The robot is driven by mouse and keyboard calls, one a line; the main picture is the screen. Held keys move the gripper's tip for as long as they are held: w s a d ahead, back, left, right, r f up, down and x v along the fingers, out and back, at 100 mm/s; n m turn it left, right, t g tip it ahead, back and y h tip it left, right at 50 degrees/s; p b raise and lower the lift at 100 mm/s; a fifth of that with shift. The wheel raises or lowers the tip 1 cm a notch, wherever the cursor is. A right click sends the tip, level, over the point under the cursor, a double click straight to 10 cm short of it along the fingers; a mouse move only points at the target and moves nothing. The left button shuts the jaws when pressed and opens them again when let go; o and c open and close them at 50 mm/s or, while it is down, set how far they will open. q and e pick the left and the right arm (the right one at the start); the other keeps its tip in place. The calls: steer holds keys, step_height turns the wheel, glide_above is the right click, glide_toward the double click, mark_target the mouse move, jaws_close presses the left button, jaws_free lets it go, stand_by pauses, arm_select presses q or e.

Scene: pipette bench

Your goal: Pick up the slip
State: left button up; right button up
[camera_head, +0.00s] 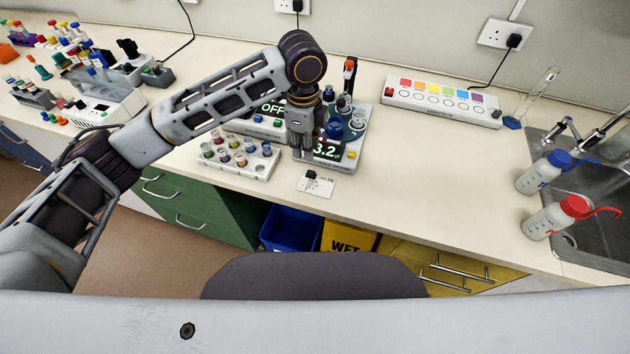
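The slip (318,188) is a small white paper with faint print, lying flat near the front of the bench. My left gripper (303,155) points down just behind the slip, beside the display that reads 3.2, and appears apart from the paper. Its fingers are small and dark here, so how far they are spread is unclear. My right gripper is not in view.
A tube rack (238,158) stands left of the slip. The device with displays (352,150) is right behind it. A power strip (440,101), wash bottles (545,172) and a sink (600,225) lie to the right. The bench between slip and bottles is clear.

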arm_select(q)
glide_above(308, 171)
steer(key=f, duration=0.4)
steer(key=shift+a, duration=0.2)
steer(key=shift+f, duration=0.3)
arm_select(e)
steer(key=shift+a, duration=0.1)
arm_select(q)
steer(key=shift+s+d+f, duration=0.1)
steer(key=shift+d+f, duration=0.1)
steer(key=shift+f, duration=2.4)
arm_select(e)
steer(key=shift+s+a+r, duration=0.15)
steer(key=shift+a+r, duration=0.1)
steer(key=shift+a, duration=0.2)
